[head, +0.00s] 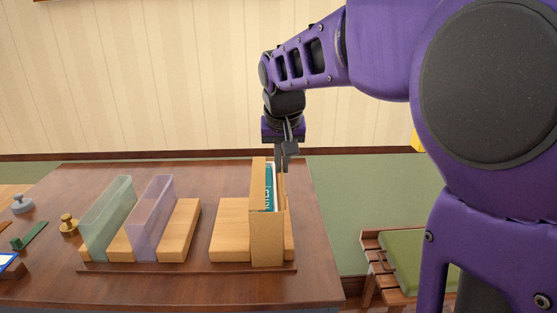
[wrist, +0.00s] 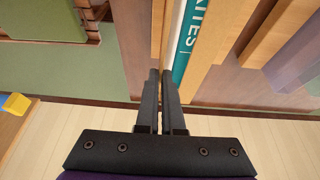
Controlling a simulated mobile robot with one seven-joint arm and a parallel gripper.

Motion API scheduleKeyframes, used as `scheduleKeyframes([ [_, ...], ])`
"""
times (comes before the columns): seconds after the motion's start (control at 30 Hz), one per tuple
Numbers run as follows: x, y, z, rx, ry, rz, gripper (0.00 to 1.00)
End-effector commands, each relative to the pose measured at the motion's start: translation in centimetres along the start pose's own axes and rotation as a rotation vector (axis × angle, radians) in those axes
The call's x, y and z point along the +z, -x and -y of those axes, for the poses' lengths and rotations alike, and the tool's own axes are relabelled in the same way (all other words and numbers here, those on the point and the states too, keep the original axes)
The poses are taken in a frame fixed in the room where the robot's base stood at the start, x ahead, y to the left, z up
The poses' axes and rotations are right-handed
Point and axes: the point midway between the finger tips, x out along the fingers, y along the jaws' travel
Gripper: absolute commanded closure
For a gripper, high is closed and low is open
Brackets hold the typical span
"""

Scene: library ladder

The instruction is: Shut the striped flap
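I cannot make out a striped flap in either view. My gripper (head: 281,160) hangs from above over the back of an upright, open-topped wooden case (head: 266,238) on the table. In the wrist view my two fingers (wrist: 160,76) lie side by side with hardly a gap, and nothing shows held between them. A teal and white book (head: 269,186) with lettering stands inside the case; it also shows just beyond my fingertips in the wrist view (wrist: 187,45). Whether my fingertips touch the case is unclear.
Left of the case, a green translucent divider (head: 107,220) and a purple one (head: 152,218) stand among wooden blocks (head: 180,230). A brass weight (head: 69,225) and a green stamp-like thing (head: 30,236) lie further left. A green-cushioned wooden seat (head: 415,255) is right of the table (head: 200,292).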

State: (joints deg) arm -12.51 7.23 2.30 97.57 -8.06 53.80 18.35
Motion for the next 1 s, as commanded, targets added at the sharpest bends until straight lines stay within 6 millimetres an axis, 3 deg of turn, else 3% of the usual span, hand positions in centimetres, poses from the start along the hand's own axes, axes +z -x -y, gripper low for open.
scheduleKeyframes([
  [0.47, -0.1, 0.1, 0.6, 0.088, 0.042, -0.001, 1.00],
  [1.0, 0.2, -0.7, 2.8, 0.515, 0.220, -0.002, 1.00],
])
